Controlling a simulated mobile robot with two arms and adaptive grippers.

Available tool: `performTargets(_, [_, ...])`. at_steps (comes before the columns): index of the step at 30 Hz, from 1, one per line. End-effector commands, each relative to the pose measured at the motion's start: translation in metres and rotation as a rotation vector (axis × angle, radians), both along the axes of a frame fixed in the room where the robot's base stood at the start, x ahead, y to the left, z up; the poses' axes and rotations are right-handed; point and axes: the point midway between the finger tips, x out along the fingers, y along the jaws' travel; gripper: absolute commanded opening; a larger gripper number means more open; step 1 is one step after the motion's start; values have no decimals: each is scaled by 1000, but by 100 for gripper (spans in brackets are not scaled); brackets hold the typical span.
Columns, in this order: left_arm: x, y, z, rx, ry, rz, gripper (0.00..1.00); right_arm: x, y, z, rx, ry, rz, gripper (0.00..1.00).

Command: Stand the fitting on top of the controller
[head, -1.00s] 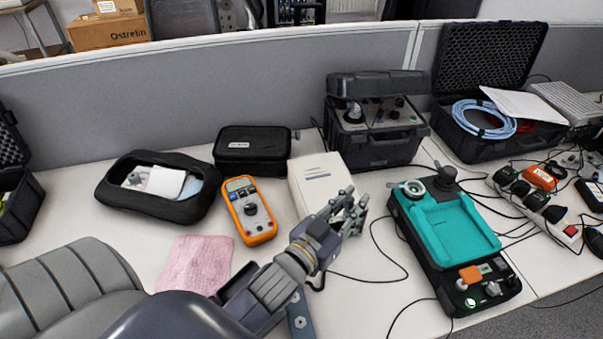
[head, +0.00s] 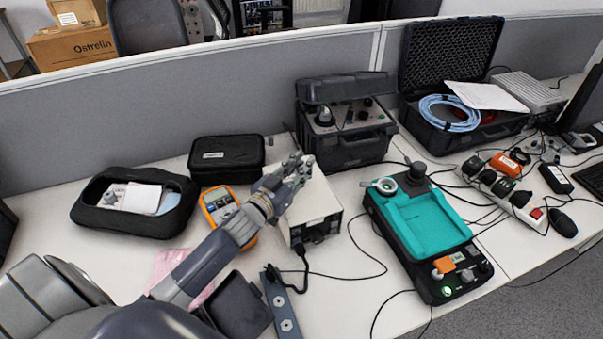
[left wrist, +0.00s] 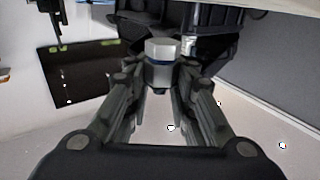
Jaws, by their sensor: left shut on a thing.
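The fitting (left wrist: 160,62) is a short silver hex piece with a blue band, held upright between my fingertips in the left wrist view. My left gripper (left wrist: 160,78) is shut on it. In the head view my left gripper (head: 298,168) is over the back left part of a white box (head: 318,208), which looks like the controller. The box has a flat top and a dark connector on its front. The gripper hides part of the top, and I cannot tell the height between them. The fitting is hard to make out there. My right gripper is not in view.
A teal and black device (head: 425,222) stands to the right, with loose cables between. An orange multimeter (head: 217,205) is partly behind my arm. A black pouch (head: 228,158) and an open black instrument case (head: 345,140) stand behind. A slotted metal bar (head: 282,308) lies in front.

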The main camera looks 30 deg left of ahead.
Motion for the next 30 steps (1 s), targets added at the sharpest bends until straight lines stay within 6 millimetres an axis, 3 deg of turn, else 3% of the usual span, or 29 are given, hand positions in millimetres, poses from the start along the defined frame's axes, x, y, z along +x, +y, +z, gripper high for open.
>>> performTargets(1, [-1,-2,-13,-7,10,1,0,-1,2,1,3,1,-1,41])
performTargets(6, [-1,-2,-27,-4,6,-1,0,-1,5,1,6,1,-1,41])
performTargets(17, [-2,-2,-32,-3,5,-2,0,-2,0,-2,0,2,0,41])
performTargets(18, [-2,-2,-33,-3,6,-1,23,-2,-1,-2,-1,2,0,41])
performTargets(21, [-2,-2,-32,-3,6,-1,44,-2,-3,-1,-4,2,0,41])
performTargets(30, [-2,-2,-32,-2,6,-1,44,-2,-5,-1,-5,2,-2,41])
